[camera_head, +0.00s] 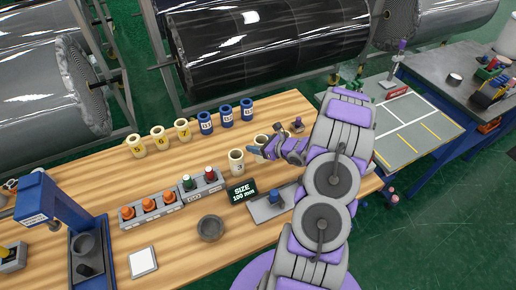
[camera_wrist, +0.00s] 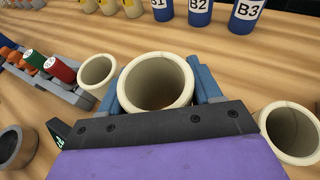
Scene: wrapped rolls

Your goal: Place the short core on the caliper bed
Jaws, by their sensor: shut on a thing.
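My gripper (camera_head: 268,151) is shut on a plain cream core (camera_wrist: 157,82). In the wrist view its blue fingers stand on either side of the upright, hollow core. A second cream core (camera_wrist: 98,74) stands to its left and a third (camera_wrist: 291,133) to its right, both apart from the fingers. Which core is the shortest is hard to tell from these angles. I cannot tell whether the held core touches the table. The caliper bed (camera_head: 263,211) is the grey plate with a blue block, beside the "SIZE 100 mm" display (camera_head: 241,191); my arm hides its right part.
Yellow-marked cores (camera_head: 158,138) and blue cores (camera_head: 226,115) stand along the back of the wooden table (camera_head: 185,240). A grey rack (camera_head: 172,201) holds orange, green and red plugs. A blue press (camera_head: 82,240) is at left.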

